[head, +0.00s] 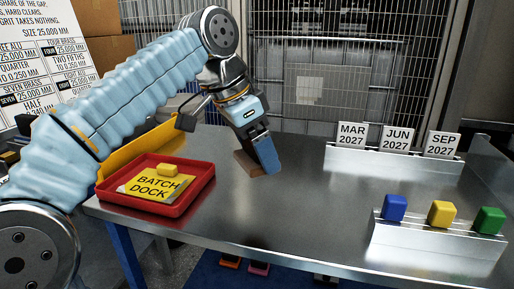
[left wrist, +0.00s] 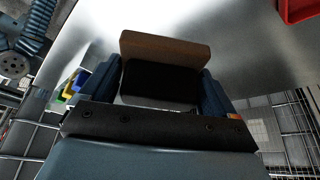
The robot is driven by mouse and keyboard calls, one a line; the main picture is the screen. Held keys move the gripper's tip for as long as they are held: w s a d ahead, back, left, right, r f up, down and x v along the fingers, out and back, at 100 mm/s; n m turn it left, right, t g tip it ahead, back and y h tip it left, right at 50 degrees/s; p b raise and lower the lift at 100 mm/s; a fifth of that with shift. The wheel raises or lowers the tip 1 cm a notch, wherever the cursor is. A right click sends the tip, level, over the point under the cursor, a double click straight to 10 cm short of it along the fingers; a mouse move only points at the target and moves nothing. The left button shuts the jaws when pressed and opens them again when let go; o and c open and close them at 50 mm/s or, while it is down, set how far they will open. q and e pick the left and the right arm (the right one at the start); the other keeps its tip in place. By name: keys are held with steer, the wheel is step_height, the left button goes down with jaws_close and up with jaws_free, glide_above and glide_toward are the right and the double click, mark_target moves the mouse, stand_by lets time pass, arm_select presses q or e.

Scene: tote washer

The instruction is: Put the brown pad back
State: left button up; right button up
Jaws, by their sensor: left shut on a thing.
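The brown pad (head: 247,164) is at the far left-middle of the steel table, in the jaws of my left gripper (head: 264,158). In the left wrist view the pad's brown face (left wrist: 165,48) shows beyond a black part (left wrist: 160,82), between the two blue fingers of my left gripper (left wrist: 158,88). The gripper is shut on the pad. The pad is low over the tabletop or touching it; I cannot tell which. In the head view a finger hides part of it. My right gripper is in neither view.
A red tray (head: 206,178) at the table's left holds a "BATCH DOCK" card (head: 150,188) and a yellow block (head: 168,169). A rack (head: 440,245) at right carries blue, yellow and green blocks. A month-card holder (head: 390,163) stands behind. The table's middle (head: 290,210) is clear.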

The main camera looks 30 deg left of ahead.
arm_select(q)
steer(key=shift+w, duration=0.2)
stand_by(0.3)
step_height(320, 180, down, 5)
steer(key=b, duration=0.4)
steer(key=shift+f+b, duration=0.2)
steer(key=shift+b, duration=0.1)
steer(key=shift+f+b, duration=0.55)
steer(key=shift+f, duration=0.25)
steer(key=shift+f, duration=0.15)
steer(key=shift+f+b, duration=0.3)
steer(key=shift+f, duration=0.2)
